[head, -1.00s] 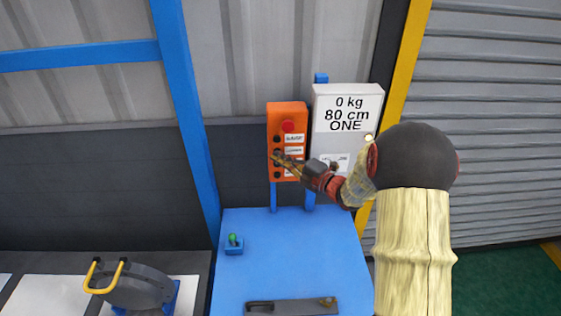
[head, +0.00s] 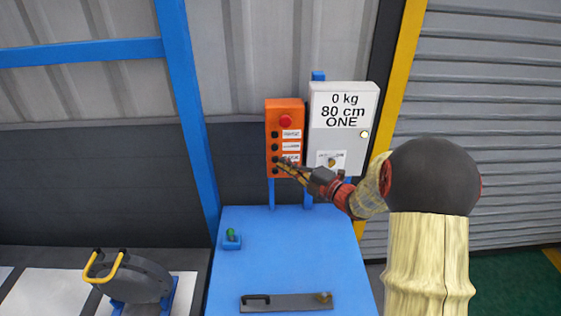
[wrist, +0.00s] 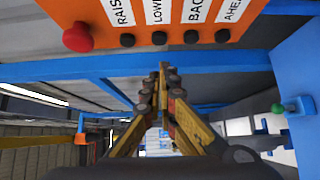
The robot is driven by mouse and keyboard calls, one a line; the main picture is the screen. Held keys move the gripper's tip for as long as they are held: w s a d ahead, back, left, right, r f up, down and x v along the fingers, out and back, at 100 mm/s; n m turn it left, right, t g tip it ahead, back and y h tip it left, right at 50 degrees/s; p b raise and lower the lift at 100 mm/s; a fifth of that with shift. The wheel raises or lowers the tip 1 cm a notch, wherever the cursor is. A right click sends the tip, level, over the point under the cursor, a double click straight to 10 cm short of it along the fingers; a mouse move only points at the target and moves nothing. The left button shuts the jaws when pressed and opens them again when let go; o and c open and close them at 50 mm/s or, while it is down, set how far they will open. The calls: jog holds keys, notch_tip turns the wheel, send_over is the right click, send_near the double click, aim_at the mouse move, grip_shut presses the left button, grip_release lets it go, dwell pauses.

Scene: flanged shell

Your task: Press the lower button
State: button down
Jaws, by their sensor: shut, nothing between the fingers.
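The orange control box (head: 270,115) hangs upright in the head view, with a red button on top and a column of black buttons beside white labels. In the wrist view the labels read RAISE, LOWER, BACK and AHE..., cut off. The lower button (wrist: 158,38) is the black one at the LOWER label; it also shows in the head view (head: 275,147). My gripper (wrist: 163,68) is shut and empty, its tips near the box. In the head view my gripper (head: 280,163) overlaps the box's lower part, below the lower button. I cannot tell whether the tips touch the box.
A grey-white panel (head: 344,138) reading "0 kg 80 cm ONE" stands right of the box. A blue table (head: 285,250) lies below, with a green-topped switch (head: 231,238) and a dark bar (head: 287,303). A blue post (head: 187,110) rises at left.

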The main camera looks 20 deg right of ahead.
jog(key=v, duration=0.6)
jog(key=shift+s, duration=0.25)
dwell(0.6)
